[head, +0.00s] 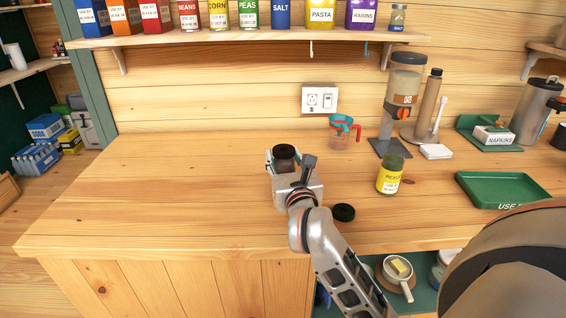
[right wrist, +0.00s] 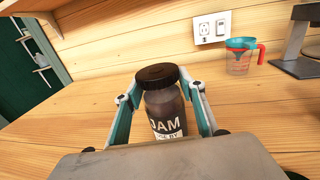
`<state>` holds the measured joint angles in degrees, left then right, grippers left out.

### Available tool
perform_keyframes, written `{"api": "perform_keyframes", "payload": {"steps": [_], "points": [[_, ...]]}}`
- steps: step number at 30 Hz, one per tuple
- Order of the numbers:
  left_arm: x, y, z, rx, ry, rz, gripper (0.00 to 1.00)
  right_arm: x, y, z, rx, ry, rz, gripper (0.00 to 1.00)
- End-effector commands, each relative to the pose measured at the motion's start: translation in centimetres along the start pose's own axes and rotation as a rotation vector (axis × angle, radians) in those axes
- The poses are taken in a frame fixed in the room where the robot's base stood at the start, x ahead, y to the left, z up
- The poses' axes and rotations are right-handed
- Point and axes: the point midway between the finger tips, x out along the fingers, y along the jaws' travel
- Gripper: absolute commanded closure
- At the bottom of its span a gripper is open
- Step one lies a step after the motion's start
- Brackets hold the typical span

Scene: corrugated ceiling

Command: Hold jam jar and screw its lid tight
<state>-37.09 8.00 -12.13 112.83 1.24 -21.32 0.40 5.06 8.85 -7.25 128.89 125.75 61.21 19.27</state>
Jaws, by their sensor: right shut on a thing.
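The jam jar (right wrist: 166,112) is dark glass with a white JAM label and appears upright. A dark round lid (right wrist: 157,75) is on its mouth; I cannot tell how tight it is. The jar's base is hidden. My left gripper is not in view.
A loose black lid (head: 343,212) lies on the counter (head: 170,190) right of the gripper. The pickle jar (head: 390,177), measuring cup (head: 343,130), dispenser (head: 402,95) and green tray (head: 500,190) stand further right. The counter's left side is clear.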

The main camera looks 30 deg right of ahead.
Motion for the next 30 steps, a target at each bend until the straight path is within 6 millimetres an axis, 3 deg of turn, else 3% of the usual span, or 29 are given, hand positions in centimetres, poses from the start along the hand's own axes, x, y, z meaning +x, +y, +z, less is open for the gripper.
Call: {"api": "perform_keyframes", "payload": {"steps": [15,16,18,30], "points": [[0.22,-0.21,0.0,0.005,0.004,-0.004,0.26,-0.01,0.01,-1.05,0.0,-0.004,0.001,1.0],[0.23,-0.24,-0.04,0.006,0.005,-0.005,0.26,-0.01,0.02,-1.21,0.0,-0.001,0.001,0.58],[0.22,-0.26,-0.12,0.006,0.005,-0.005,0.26,-0.01,0.02,-1.11,0.001,-0.001,0.001,0.44],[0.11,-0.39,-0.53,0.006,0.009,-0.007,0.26,-0.02,0.03,-0.67,0.002,-0.002,0.001,0.44]]}}
